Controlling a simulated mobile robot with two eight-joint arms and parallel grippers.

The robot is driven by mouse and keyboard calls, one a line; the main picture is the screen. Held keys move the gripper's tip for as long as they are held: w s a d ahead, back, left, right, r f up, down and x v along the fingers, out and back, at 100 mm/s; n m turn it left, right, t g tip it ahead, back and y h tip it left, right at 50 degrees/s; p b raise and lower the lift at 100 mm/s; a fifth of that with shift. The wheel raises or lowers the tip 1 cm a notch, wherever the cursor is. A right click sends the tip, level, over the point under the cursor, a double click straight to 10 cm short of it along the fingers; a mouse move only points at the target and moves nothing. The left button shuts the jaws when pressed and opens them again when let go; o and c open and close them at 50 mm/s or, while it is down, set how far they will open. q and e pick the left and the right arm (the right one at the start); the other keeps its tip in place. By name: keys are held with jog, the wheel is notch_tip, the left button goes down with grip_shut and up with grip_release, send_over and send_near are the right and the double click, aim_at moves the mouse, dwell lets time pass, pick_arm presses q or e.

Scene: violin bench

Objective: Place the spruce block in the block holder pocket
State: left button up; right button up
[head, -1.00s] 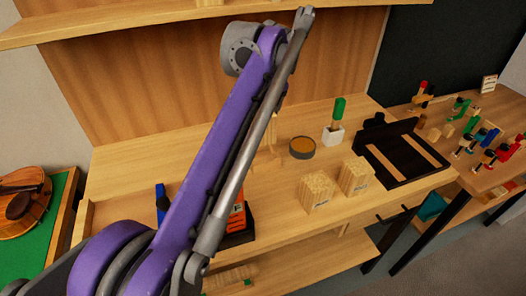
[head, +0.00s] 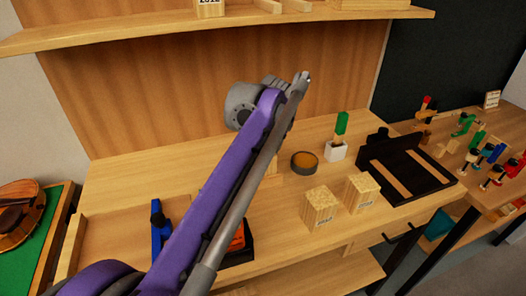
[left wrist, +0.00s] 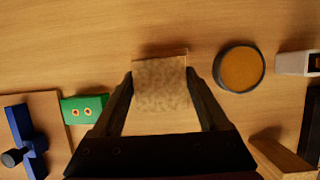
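In the left wrist view a pale, speckled wooden block (left wrist: 160,86), which looks like the spruce block, fills the gap between the fingers of my left gripper (left wrist: 160,78). The fingers touch its two sides, so the gripper looks shut on it. How high it is above the bench is not clear. In the head view my purple left arm hides that gripper and its block. Two other light wooden blocks, a left one (head: 320,207) and a right one (head: 362,192), stand on the bench. I cannot make out the holder pocket for certain. My right gripper is not in view.
A round tin (head: 304,162) also shows right of my left gripper in the wrist view (left wrist: 239,68). A white cup (head: 336,152) holds a green-handled tool. A black tray (head: 420,185) lies right. A blue tool (left wrist: 24,135) and green piece (left wrist: 84,108) lie left. A shelf (head: 200,27) overhangs the back.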

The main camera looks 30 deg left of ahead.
pick_arm(q)
jog(key=shift+o, duration=1.4)
jog(key=p+v, duration=0.3)
jog(key=v, duration=0.9)
jog(key=shift+r, duration=0.15)
jog(key=shift+w, duration=0.1)
